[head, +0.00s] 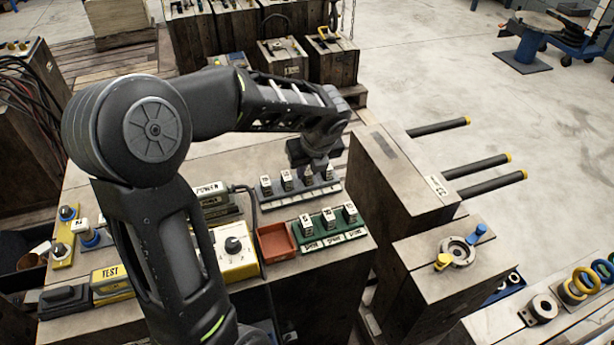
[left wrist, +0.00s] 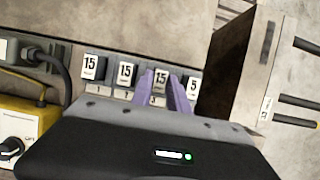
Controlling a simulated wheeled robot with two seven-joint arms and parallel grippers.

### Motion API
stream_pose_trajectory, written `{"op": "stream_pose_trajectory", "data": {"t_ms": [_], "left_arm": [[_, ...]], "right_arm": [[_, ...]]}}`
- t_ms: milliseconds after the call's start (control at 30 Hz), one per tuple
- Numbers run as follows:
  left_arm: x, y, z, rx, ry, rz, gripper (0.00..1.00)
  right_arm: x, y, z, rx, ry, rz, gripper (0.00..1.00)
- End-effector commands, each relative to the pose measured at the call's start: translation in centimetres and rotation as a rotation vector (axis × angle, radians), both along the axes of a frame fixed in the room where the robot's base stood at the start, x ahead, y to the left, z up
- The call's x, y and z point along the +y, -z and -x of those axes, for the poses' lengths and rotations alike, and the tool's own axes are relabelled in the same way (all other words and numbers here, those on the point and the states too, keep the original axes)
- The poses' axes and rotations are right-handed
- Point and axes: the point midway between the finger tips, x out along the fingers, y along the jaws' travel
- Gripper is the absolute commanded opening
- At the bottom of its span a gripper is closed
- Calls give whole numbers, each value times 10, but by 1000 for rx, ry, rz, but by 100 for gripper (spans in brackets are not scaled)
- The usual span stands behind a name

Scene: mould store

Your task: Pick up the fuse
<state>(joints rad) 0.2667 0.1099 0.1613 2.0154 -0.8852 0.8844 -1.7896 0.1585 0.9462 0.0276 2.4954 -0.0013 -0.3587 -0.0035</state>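A grey fuse strip (head: 297,196) on the bench holds a row of upright dark fuses with white labels. In the left wrist view, three labels read 15 and the far-right fuse (left wrist: 193,87) reads 5. My left gripper (head: 316,170) reaches down over the strip. Its purple fingers (left wrist: 162,88) stand on either side of the third fuse from the left (left wrist: 162,77), labelled 15. I cannot tell whether they touch it. That fuse is upright in the row, its lower part partly hidden by the fingers. My right gripper is not in view.
A green rack (head: 328,236) with three fuses and a red tray (head: 276,242) lie in front of the strip. A yellow box with a dial (head: 236,251) stands left. A wooden block with black rods (head: 402,182) stands close on the right.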

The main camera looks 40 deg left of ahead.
Motion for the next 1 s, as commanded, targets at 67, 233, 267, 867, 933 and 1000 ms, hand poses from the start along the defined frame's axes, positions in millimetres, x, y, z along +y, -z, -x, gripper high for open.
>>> {"op": "stream_pose_trajectory", "data": {"t_ms": [67,233,267,867,933,1000], "left_arm": [[0,0,0,0,0,0,13],[0,0,0,0,0,0,0],[0,0,0,0,0,0,0],[0,-9,0,-1,0,-2,0],[0,-18,-1,-3,-1,0,0],[0,-31,-1,-4,0,-1,0]], "right_arm": [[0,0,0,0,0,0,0],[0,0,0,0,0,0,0],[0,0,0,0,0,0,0],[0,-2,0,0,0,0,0],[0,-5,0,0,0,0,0],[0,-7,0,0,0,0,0]]}}
